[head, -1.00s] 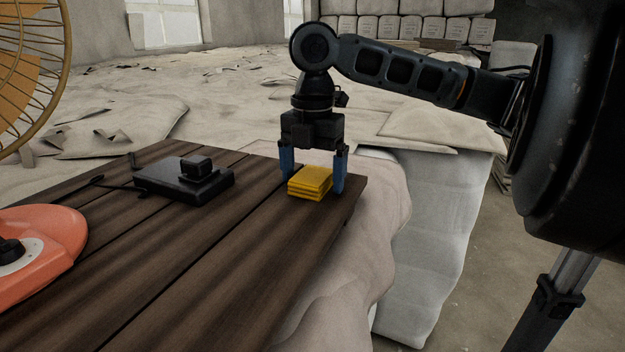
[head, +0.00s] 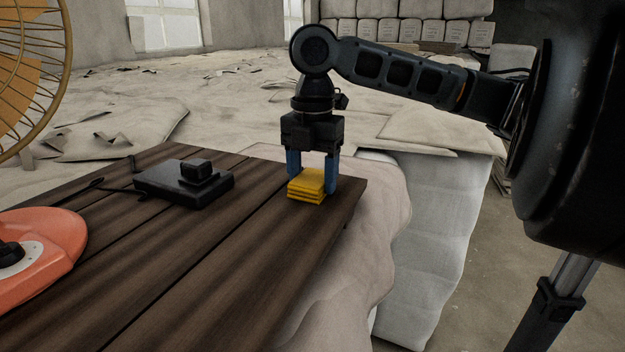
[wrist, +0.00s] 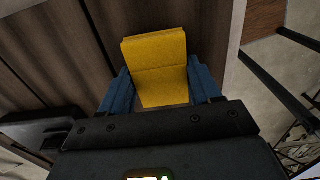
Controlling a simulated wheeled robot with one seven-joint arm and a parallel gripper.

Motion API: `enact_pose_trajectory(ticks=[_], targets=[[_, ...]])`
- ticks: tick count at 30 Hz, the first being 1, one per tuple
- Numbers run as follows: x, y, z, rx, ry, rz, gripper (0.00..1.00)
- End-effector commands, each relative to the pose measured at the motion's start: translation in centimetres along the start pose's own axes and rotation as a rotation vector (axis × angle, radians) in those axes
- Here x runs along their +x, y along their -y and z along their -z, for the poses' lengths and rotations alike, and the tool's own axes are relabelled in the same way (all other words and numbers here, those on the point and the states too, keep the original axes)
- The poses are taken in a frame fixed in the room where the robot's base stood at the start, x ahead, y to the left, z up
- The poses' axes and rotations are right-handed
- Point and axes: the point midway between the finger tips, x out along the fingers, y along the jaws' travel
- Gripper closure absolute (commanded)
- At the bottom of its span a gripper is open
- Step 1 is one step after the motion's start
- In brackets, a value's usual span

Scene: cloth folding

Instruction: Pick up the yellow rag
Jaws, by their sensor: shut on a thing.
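The yellow rag (head: 306,187) is a small folded stack near the right end of the dark wooden table. My gripper (head: 311,185) points straight down over it, with blue fingers on the rag's left and right sides. The fingers are shut on the rag, which looks still at table height.
A black box-like device (head: 183,184) with a cable sits left of the rag on the wooden table (head: 200,255). An orange fan base (head: 50,235) stands at the left, its wire cage (head: 35,70) above. The table's right edge is close to the rag.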

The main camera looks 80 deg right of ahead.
Motion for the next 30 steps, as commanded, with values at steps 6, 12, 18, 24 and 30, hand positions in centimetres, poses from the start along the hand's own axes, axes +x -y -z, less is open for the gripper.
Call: enact_pose_trajectory(ticks=[6, 12, 18, 24, 30], targets=[[-0.7, 0.0, 0.0, 0.0, -0.001, 0.004, 0.67], [-3.9, -0.1, 0.0, -0.001, 0.0, 0.0, 0.67], [-6.4, 2.2, -4.0, 0.007, -0.002, 0.0, 0.67], [-8.9, 4.1, -7.6, 0.006, 0.001, 0.002, 0.67], [-10.4, 5.2, -9.6, 0.002, 0.0, 0.003, 0.67]])
